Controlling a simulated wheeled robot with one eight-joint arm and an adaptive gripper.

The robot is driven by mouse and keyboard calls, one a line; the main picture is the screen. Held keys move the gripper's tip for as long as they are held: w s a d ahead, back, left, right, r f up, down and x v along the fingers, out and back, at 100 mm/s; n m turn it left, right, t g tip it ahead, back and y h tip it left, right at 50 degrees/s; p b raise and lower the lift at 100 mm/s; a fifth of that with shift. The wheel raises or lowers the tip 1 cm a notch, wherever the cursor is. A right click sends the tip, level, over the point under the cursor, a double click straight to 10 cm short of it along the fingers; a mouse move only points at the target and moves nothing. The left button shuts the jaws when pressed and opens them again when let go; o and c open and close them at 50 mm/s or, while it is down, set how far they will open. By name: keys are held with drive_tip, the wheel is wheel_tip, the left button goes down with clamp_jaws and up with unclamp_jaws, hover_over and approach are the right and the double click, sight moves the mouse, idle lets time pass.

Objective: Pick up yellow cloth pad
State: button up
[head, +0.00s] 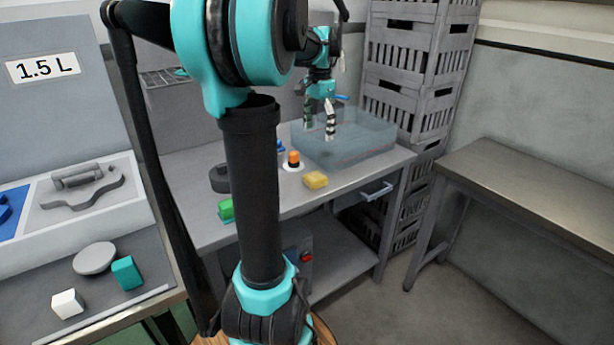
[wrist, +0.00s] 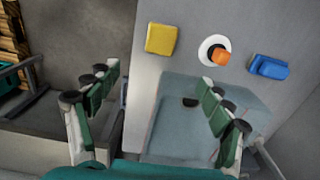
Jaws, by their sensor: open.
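The yellow cloth pad (head: 315,180) lies on the grey table near its front edge, in front of the clear bin. It also shows in the wrist view (wrist: 161,39), near the top, beyond the fingertips. My gripper (head: 320,122) is open and empty above the clear bin, pointing down. In the wrist view its two fingers (wrist: 155,102) are spread wide apart, with the pad past them and not between them. Nothing covers the pad in either view.
The clear bin (head: 370,145) stands on the grey table (head: 345,195) below my gripper. An orange-topped item on a white disc (head: 293,161) sits beside the pad. A blue object (wrist: 268,67) lies further right in the wrist view. A green block (head: 225,209) lies left. Grey crates (head: 410,65) stack behind.

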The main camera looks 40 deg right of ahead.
hover_over(315, 176)
drive_tip(key=f, duration=1.2)
drive_tip(key=shift+d, duration=0.4)
drive_tip(key=shift+a+f, duration=0.2)
drive_tip(key=shift+f, duration=1.15)
drive_tip(key=shift+a+f, duration=0.15)
drive_tip(key=shift+f, duration=1.2)
drive_tip(key=shift+c, duration=0.3)
drive_tip(key=c, duration=1.1)
drive_tip(key=shift+r, duration=0.15)
wheel_tip(315, 176, up, 20)
drive_tip(key=shift+f, duration=0.1)
